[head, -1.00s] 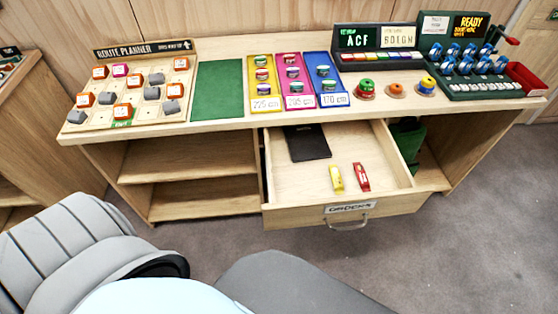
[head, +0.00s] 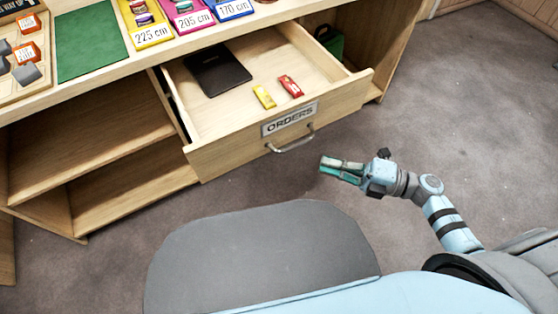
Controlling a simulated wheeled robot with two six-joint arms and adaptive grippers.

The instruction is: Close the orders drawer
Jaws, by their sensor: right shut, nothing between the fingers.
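The orders drawer (head: 225,155) is pulled well out of the wooden desk. Its front carries an ORDERS label (head: 290,118) and a metal bar handle (head: 291,143). Inside lie a black flat pad (head: 217,70), a yellow item (head: 264,96) and a red item (head: 291,86). My right gripper (head: 323,165) is shut and empty. It is in front of the drawer, a little right of and below the handle in the picture, apart from it. My left gripper is not in view.
Open shelves (head: 95,125) are left of the drawer. A green bag (head: 330,40) sits under the desk to the right. The desktop holds a green mat (head: 90,42) and yellow, pink and blue trays. Grey carpet (head: 460,100) is free to the right.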

